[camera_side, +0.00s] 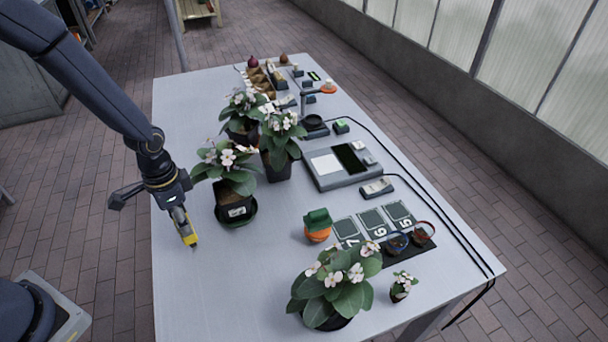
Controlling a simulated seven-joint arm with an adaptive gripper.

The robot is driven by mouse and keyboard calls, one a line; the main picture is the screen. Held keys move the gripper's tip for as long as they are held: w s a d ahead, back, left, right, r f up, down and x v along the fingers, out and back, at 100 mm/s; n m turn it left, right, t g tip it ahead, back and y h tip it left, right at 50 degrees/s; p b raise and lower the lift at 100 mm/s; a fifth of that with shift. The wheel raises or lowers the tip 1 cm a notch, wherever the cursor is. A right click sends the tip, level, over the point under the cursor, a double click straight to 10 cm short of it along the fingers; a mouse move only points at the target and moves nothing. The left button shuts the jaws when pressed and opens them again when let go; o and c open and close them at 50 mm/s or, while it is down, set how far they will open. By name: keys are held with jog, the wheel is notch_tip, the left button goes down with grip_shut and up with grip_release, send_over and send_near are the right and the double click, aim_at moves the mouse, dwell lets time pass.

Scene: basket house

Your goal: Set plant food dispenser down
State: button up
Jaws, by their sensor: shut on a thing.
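My gripper (182,214) is at the left edge of the table (188,300), pointing down. It is shut on a small, slim grey and yellow thing (189,238), which seems to be the plant food dispenser. Its yellow lower end is close to the table top; I cannot tell whether it touches. My fingers hide part of it.
Two more flowering plants (281,150) stand behind. A green and orange container (317,226), numbered cards (372,222), a large front plant (333,288) and a small one (402,287) lie to the right. A grey device (340,168) sits farther back. The front-left table is clear.

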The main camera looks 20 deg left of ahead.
jog(key=o, duration=1.2)
jog(key=shift+f, duration=0.1)
jog(key=shift+o, duration=0.2)
jog(key=s+r+n+t, duration=0.1)
jog(key=s+r, duration=0.1)
jog(key=r, duration=0.9)
jog(key=s+a+r+n+t, duration=0.1)
jog(key=s+r+n, duration=0.1)
jog(key=r, duration=1)
jog(key=shift+s+a+r+t, duration=0.2)
jog(key=shift+s+t, duration=0.1)
jog(key=shift+s, duration=0.1)
jog(key=s+r+n+t, duration=0.1)
jog(key=s, duration=0.1)
jog(key=s+a+r+n+t, duration=0.1)
jog(key=s, duration=0.1)
jog(key=s+r+n+t, duration=0.1)
jog(key=s, duration=0.1)
jog(key=shift+s+a+r+n, duration=0.15)
jog(key=shift+s+a+n, duration=0.05)
jog(key=shift+s+n, duration=0.1)
jog(key=shift+c, duration=0.3)
